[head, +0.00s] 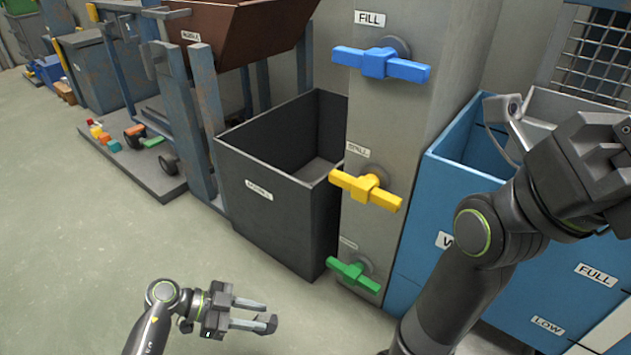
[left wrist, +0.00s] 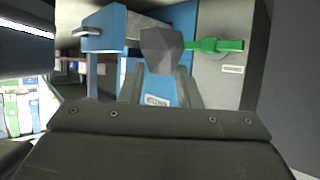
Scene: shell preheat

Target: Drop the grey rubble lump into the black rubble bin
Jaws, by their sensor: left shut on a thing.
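My left gripper (head: 262,313) is low at the bottom of the head view, in front of the black rubble bin and well below its rim. In the left wrist view a faceted grey rubble lump (left wrist: 161,48) sits between the ends of my left fingers, which are shut on it. I cannot make the lump out clearly in the head view. The open-topped black rubble bin (head: 262,217) stands on the floor in the middle of the head view, with a white label on its front. My right arm rises at the right; its gripper fingers do not show.
A grey column with blue (head: 381,64), yellow (head: 366,189) and green (head: 354,275) handles stands right of the bin. A blue tank (head: 457,172) is farther right. A brown hopper (head: 242,29) on a stand is behind the bin.

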